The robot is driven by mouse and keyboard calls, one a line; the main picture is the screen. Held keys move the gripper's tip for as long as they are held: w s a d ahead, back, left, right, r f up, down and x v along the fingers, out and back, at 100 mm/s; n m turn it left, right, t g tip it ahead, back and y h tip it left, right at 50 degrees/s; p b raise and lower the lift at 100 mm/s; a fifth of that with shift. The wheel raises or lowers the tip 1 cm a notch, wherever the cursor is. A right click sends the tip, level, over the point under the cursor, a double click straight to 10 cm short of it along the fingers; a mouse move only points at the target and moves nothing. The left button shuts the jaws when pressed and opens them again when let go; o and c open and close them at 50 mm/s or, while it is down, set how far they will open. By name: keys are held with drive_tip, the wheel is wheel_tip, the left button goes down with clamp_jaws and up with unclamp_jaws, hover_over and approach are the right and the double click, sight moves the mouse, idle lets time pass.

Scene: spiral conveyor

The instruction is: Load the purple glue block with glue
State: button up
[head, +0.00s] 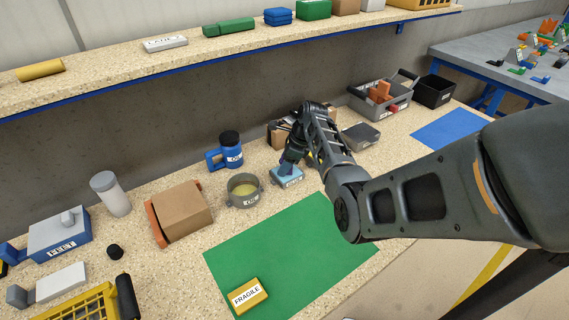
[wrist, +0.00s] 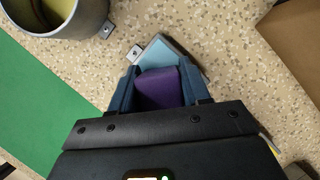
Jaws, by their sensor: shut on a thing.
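My gripper (wrist: 160,92) is shut on the purple glue block (wrist: 162,88) in the wrist view, with a blue finger on each side of it. In the head view my gripper (head: 288,168) is over this light blue block (head: 288,178), and the purple block is mostly hidden. The grey pot (head: 242,201) holds yellowish glue (head: 243,190) and stands just left of my gripper. Its rim also shows at the top left of the wrist view (wrist: 95,28).
A blue jug (head: 229,153) stands behind the pot. A cardboard box (head: 183,212) is to the left. A green mat (head: 310,240) with a yellow FRAGILE block (head: 248,296) lies in front. A grey bin (head: 368,105) and a dark box (head: 360,137) are to the right.

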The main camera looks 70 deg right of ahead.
drive_tip(key=shift+a+f, duration=0.1)
drive_tip(key=shift+f, duration=0.05)
wheel_tip(320, 180, up, 2)
drive_tip(key=p, duration=0.2)
drive_tip(key=shift+r+p, duration=0.2)
drive_tip(key=shift+p, duration=0.1)
drive_tip(key=shift+r, duration=2.35)
drive_tip(key=shift+s, duration=0.1)
